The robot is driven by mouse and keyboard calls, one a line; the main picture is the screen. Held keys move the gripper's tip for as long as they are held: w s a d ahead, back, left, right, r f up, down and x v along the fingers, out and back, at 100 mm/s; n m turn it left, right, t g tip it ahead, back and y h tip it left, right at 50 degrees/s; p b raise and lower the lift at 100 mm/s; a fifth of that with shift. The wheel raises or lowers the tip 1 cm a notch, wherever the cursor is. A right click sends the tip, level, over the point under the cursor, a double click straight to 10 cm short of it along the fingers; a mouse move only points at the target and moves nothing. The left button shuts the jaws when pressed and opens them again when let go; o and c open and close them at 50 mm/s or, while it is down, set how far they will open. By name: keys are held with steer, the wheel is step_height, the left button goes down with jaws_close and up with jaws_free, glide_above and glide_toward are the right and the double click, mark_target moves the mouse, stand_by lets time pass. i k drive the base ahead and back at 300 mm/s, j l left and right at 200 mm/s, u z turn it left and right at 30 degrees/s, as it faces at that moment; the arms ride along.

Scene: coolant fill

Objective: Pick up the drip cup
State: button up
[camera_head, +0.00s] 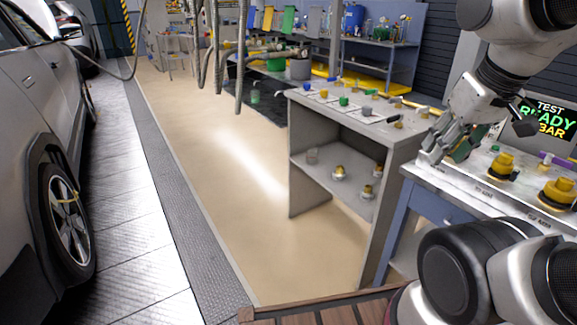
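My gripper (448,146) reaches down from the upper right to the light top of the blue bench (443,181), near its left end. Its grey fingers and a dark green part overlap there. I cannot tell whether the fingers are open or hold anything. No other clear cup shows.
The grey bench (350,135) carries several small coloured parts on top. Yellow-and-black fittings (502,166) stand on the blue bench, right of my gripper. A screen (541,118) reads "TEST READY". A car (50,130) stands at left. The beige floor (215,160) is clear.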

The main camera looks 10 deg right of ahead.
mark_target(312, 153)
steer(key=i+z, duration=0.2)
steer(key=i+j+z, duration=0.15)
steer(key=j, duration=0.25)
steer(key=i+j+z, duration=0.1)
steer(key=i+j, duration=0.15)
steer(key=j, duration=0.15)
steer(key=i+j+z, duration=0.15)
steer(key=j, duration=0.25)
steer(key=i+j+z, duration=0.15)
steer(key=j, duration=0.3)
steer(key=i+j+z, duration=0.15)
steer(key=j, duration=0.3)
steer(key=j+z, duration=0.1)
steer(key=j, duration=0.35)
steer(key=i, duration=0.55)
steer(key=l, duration=0.1)
